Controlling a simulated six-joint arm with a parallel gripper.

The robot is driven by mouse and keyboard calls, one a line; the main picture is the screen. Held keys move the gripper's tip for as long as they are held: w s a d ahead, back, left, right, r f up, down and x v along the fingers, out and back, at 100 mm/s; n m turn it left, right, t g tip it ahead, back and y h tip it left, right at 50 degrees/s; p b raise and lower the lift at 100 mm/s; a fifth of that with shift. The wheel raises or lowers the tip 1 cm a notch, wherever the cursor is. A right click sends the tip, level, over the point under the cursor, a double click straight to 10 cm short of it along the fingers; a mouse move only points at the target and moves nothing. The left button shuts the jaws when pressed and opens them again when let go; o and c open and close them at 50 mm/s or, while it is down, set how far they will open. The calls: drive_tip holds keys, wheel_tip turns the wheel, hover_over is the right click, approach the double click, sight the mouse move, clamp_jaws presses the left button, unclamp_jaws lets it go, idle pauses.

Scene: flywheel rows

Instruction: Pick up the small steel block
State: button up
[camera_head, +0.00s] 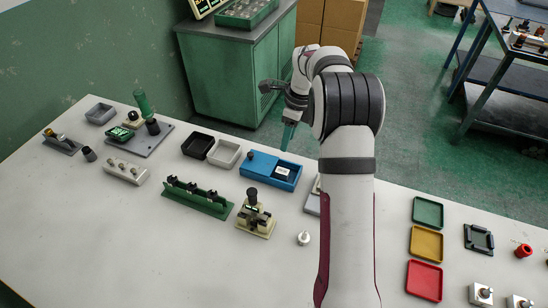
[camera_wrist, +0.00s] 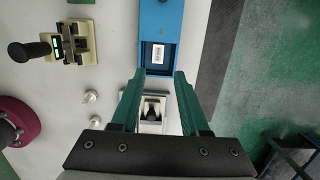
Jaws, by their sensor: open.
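My gripper (camera_head: 288,138) hangs above the far side of the white table, near the blue tray. In the wrist view, its two green fingers (camera_wrist: 159,76) are apart with nothing held between them. A pale grey fixture (camera_wrist: 152,127) with a small dark and light piece in it shows lower down between the fingers. I cannot tell whether this piece is the small steel block. In the head view, the fixture (camera_head: 312,205) is mostly hidden behind my arm. Two small metallic blocks with dark tops, one here (camera_head: 482,294) and one here (camera_head: 518,303), stand at the lower right.
A beige fixture (camera_head: 256,218) with a black knob and a white peg (camera_head: 303,238) stand nearby. Green (camera_head: 428,212), yellow (camera_head: 426,243) and red (camera_head: 424,280) trays line the right. The table's front left is clear.

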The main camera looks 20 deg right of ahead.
sight(282, 171)
drive_tip(key=f, duration=0.8)
drive_tip(key=a+f, duration=0.1)
drive_tip(key=f, duration=0.4)
drive_tip(key=shift+w, duration=0.2)
clamp_jaws()
